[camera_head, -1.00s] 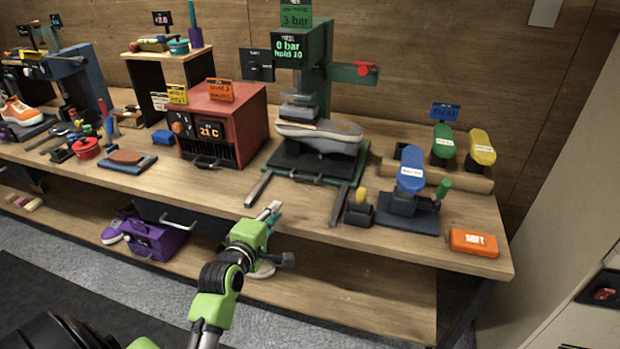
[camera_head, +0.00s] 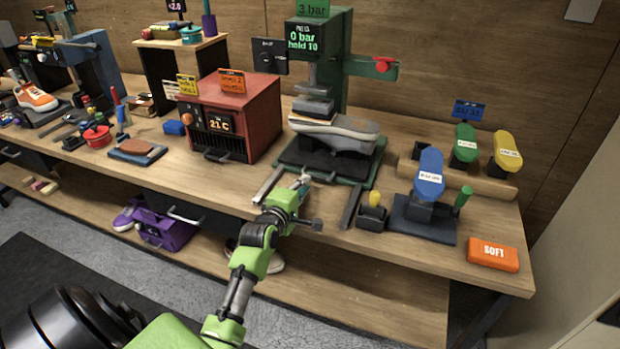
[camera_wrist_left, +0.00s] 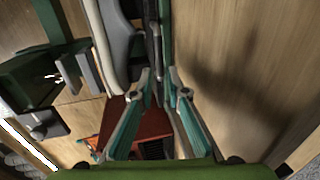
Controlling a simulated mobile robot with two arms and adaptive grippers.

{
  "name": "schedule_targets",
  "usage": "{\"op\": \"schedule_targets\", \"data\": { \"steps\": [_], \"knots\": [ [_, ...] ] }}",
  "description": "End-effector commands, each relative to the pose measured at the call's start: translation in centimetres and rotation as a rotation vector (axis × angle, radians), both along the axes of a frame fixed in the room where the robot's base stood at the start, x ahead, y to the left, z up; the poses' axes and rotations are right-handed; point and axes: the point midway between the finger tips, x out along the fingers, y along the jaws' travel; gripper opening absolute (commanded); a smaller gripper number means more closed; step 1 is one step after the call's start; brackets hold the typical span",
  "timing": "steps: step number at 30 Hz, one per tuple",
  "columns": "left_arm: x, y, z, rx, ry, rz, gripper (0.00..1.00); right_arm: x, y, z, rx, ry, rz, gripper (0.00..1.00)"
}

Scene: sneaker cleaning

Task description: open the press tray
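The press (camera_head: 337,80) is a green frame with a screen reading "0 bar, hold 10". Its dark press tray (camera_head: 292,160) sits under the press head, with a grey sneaker (camera_head: 350,133) on it. Two metal rails run forward from the tray to the table front. My left gripper (camera_head: 304,181) is at the tray's front edge, between the rails. In the left wrist view the fingers (camera_wrist_left: 160,75) are apart, with a dark green strip of the tray front (camera_wrist_left: 165,25) between or just beyond the tips; contact cannot be told. My right gripper is not in view.
A red heater box (camera_head: 238,120) stands left of the press.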

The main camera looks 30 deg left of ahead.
Motion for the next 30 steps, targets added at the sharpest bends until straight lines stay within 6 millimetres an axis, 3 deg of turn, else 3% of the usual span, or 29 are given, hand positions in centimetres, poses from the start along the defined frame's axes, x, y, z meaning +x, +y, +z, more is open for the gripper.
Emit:
{"op": "schedule_targets", "data": {
  "steps": [6, 12, 23, 24, 25, 30],
  "knots": [
    [3.3, 0.8, -0.7, 0.001, 0.000, -0.001, 0.15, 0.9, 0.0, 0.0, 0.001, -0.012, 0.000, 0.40],
    [4.7, 1.2, -1.1, 0.000, 0.001, 0.000, 0.15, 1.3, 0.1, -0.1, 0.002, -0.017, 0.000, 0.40],
    [5.0, 1.2, -1.1, 0.000, 0.000, 0.000, 0.15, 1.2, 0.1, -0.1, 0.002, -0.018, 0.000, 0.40],
    [5.0, 1.2, -1.1, 0.000, 0.000, 0.000, 0.04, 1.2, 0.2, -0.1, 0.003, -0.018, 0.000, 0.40],
    [5.0, 1.2, -1.1, 0.000, 0.000, 0.000, 0.00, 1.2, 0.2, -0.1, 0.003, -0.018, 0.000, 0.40],
    [5.0, 1.2, -1.1, 0.000, 0.000, 0.000, 0.00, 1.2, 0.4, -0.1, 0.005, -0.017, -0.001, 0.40]
  ]
}}
